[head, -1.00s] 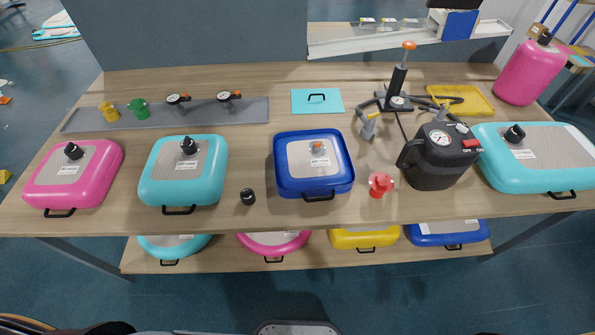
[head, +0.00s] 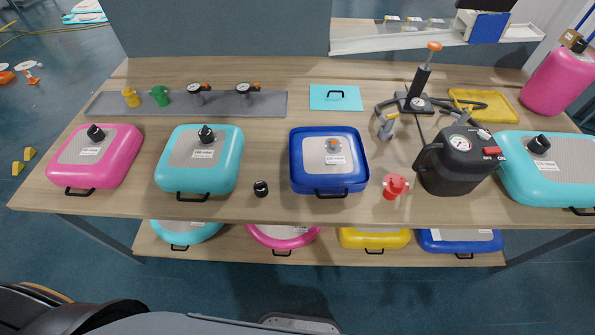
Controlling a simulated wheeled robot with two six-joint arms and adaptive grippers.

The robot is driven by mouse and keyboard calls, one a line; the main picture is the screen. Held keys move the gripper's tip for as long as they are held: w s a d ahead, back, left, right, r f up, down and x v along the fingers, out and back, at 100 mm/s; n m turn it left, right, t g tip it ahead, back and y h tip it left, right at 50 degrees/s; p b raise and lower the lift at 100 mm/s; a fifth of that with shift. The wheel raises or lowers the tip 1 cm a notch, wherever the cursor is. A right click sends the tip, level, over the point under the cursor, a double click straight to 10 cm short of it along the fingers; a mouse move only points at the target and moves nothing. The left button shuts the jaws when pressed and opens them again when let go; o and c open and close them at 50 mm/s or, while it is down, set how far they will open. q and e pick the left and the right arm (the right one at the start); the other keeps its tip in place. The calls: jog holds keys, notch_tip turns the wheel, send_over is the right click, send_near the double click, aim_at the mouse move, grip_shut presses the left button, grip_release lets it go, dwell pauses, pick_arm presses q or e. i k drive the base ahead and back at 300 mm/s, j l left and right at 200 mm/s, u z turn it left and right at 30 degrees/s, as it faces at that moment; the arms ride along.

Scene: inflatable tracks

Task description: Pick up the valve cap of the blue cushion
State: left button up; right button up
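The blue cushion (head: 297,176) lies on the table, a little right of the middle. It has a grey top panel, a black front handle and an uncapped valve (head: 333,146) with an orange centre. A small black cap (head: 261,188) stands on bare wood near the front edge, left of the blue cushion and apart from it. Neither of my grippers is in view. Only dark parts of my own body show along the bottom edge, larger at the left.
A turquoise cushion (head: 178,177) and a pink cushion (head: 67,175) lie to the left, both with black caps on. A red fitting (head: 396,186) and black pump (head: 450,178) stand right of the blue cushion. Clear wood surrounds the black cap.

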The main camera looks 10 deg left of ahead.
aim_at(260, 188)
jog(key=u, duration=1.75)
jog(key=k+l, duration=0.65)
jog(key=k, duration=0.2)
